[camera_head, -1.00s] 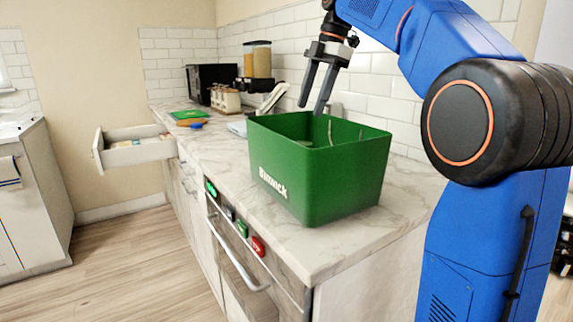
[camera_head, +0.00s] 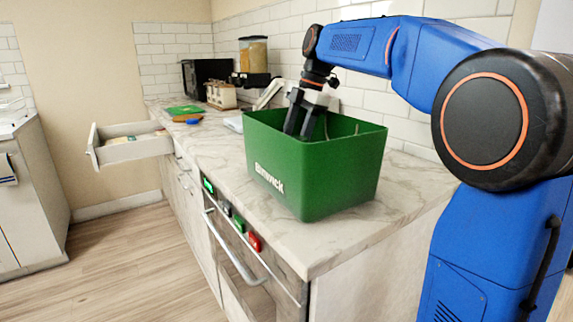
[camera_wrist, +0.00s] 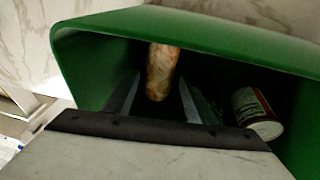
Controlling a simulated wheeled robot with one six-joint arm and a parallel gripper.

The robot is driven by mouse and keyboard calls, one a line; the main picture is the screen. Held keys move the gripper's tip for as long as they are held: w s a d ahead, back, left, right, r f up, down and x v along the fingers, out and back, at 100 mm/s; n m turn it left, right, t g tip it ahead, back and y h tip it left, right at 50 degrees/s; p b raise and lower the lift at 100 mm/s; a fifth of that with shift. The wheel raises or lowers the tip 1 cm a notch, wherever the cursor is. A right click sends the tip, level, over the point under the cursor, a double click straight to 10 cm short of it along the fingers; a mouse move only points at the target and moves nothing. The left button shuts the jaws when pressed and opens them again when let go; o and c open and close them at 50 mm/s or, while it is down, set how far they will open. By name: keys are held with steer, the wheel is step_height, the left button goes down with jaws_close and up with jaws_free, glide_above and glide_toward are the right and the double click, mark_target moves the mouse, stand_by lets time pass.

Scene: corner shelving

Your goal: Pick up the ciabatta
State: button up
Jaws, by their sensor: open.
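The ciabatta (camera_wrist: 160,72) is a long, light-brown loaf inside the green crate. In the wrist view it lies between and beyond the two fingers of my gripper (camera_wrist: 160,100), pointing away from me. Its near end shows between the fingertips; I cannot tell whether they touch it. In the head view the crate's front wall hides the ciabatta. My gripper (camera_head: 302,130) reaches down into the crate there, with its fingers apart and their tips partly behind the rim. The green crate (camera_head: 310,185) stands on the marble counter.
A can (camera_wrist: 257,112) with a red and white label lies in the crate, right of the fingers. The crate walls are close around the gripper. A green board (camera_head: 184,111), a dark microwave (camera_head: 210,78) and an open drawer (camera_head: 132,150) are further back.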

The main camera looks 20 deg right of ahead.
steer(key=shift+x, duration=2.3)
steer(key=c, duration=0.7)
steer(key=shift+r, duration=0.1)
